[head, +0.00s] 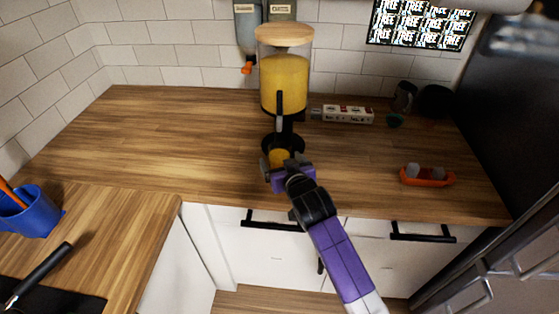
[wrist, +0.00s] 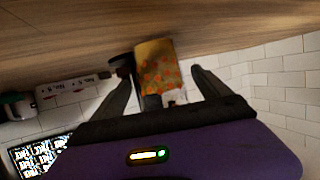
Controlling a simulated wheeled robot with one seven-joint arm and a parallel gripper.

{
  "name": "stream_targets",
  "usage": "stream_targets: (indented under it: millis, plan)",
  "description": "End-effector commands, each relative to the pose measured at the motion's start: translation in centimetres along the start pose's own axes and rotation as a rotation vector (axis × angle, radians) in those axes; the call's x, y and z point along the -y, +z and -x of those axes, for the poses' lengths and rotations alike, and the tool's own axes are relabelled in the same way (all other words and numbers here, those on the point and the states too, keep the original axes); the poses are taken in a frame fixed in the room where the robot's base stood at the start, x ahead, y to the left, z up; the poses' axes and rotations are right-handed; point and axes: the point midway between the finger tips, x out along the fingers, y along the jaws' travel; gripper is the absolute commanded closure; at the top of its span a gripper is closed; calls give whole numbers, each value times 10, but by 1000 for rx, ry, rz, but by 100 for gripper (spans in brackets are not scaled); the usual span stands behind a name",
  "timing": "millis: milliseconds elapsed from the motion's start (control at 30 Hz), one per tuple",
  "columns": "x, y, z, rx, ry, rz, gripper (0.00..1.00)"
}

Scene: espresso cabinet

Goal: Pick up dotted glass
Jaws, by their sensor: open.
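The dotted glass (wrist: 157,68) shows in the wrist view as a yellow shape with orange-red dots, lying between the two finger outlines in the picture. In the head view a small yellow patch (head: 280,157), which looks like the glass, sits at the foot of the dispenser, partly covered by my gripper. My gripper (wrist: 161,82) is open, its fingers spread on either side of the glass in the wrist view. I cannot tell whether they touch it. In the head view my gripper (head: 281,163) is low over the counter, right at the glass.
A dispenser (head: 284,85) with yellow contents and a wooden lid stands behind the glass. A white box (head: 347,114), dark cups (head: 405,95) and an orange tray (head: 427,177) are to the right. A blue holder (head: 28,214) is at left. The counter's left (head: 150,140) is clear.

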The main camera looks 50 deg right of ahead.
Motion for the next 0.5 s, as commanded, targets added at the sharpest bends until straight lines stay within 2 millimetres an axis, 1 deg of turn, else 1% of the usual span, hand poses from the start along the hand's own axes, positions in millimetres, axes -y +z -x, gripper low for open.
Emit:
stream_targets:
  millis: [33, 100, 200, 433, 467, 500]
  plan:
    - [0, -1, -7, 1, 0, 0, 13]
    - [0, -1, -14, 0, 0, 0, 13]
    - [1, 0, -19, 0, -1, 0, 13]
    - [1, 0, -20, 0, -1, 0, 13]
    - [1, 0, -20, 0, -1, 0, 17]
    - [1, 0, -20, 0, -1, 0, 24]
